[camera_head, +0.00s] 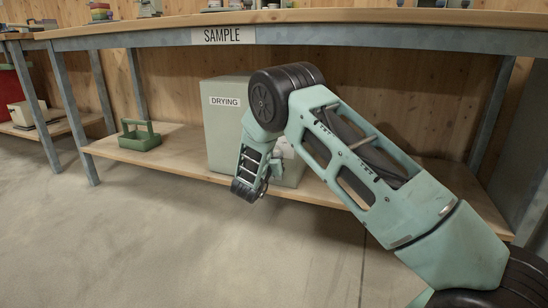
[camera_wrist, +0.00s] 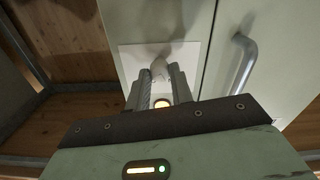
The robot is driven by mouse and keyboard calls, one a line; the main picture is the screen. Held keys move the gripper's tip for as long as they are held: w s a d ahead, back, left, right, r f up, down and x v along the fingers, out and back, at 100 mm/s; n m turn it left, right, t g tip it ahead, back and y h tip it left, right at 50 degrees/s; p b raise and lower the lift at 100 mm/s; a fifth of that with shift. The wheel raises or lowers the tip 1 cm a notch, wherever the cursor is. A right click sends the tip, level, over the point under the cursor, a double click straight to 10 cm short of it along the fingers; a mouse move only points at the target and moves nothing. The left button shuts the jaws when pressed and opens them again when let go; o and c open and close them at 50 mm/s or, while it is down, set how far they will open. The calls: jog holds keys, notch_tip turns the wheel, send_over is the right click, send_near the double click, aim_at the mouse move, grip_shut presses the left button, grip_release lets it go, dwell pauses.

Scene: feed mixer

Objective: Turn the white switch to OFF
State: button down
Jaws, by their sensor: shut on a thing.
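The white switch (camera_wrist: 160,67) sits on a pale plate (camera_wrist: 130,62) on the front of a grey-green cabinet (camera_wrist: 185,20) in the wrist view. My gripper (camera_wrist: 161,80) has its two fingers on either side of the switch and is shut on it. A lit orange-white spot (camera_wrist: 162,103) shows between the fingers. No ON or OFF marking is readable. In the head view the cabinet (camera_head: 224,135), labelled DRYING, stands on the lower shelf. My arm hides much of its front there, and the switch and fingertips cannot be made out clearly.
A curved metal handle (camera_wrist: 246,60) is right of the switch on the cabinet. The workbench top (camera_head: 330,17), marked SAMPLE, runs above the cabinet. A green caddy (camera_head: 139,138) sits left on the lower shelf (camera_head: 180,155). The floor in front is clear.

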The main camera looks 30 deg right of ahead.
jog(key=m+p, duration=0.3)
jog(key=m, duration=0.8)
jog(key=shift+s+f+p, duration=0.1)
jog(key=shift+p, duration=0.2)
jog(key=shift+m, duration=0.4)
jog(key=c, duration=1.2)
grip_release()
jog(key=shift+c, duration=0.2)
jog(key=shift+a, duration=0.1)
